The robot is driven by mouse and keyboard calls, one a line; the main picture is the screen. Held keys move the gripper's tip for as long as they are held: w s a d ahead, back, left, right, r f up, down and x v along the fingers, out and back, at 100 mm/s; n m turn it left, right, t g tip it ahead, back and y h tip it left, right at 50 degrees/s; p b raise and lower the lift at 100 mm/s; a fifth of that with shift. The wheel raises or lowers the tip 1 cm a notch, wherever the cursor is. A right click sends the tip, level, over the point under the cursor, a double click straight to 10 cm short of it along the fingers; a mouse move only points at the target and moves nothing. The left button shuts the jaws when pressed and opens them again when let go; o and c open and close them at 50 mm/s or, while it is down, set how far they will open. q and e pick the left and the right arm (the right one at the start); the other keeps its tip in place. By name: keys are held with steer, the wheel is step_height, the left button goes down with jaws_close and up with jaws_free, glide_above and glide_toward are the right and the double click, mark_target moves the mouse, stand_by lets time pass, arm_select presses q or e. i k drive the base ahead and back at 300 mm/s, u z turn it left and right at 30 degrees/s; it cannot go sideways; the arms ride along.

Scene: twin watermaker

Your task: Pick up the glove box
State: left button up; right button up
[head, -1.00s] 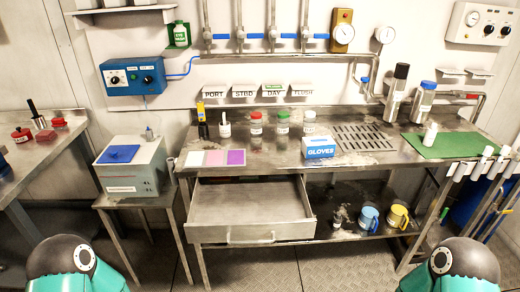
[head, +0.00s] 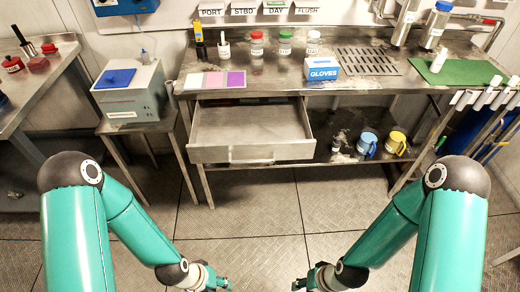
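The glove box (head: 321,68) is a small blue and white carton marked GLOVES. It stands on the metal workbench (head: 270,77), right of the middle, near the front edge and above the right end of the open drawer. My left gripper (head: 222,284) is low at the bottom edge of the head view, far below and in front of the bench. My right gripper (head: 298,285) is also at the bottom edge, to the right of the left one. Both are small and partly cut off, so their fingers cannot be made out clearly. Neither is near the box.
An open empty drawer (head: 250,128) juts out below the bench top. Several capped bottles stand behind the box, with a drain grille (head: 367,62) and green mat (head: 455,72) to its right. The floor ahead is clear.

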mark_target(314, 69)
steer(key=u, duration=1.55)
steer(key=i, duration=0.1)
steer(key=z, duration=3.05)
steer(key=i, duration=0.15)
steer(key=z, duration=0.3)
steer(key=i, duration=2.35)
steer(key=u, duration=3.1)
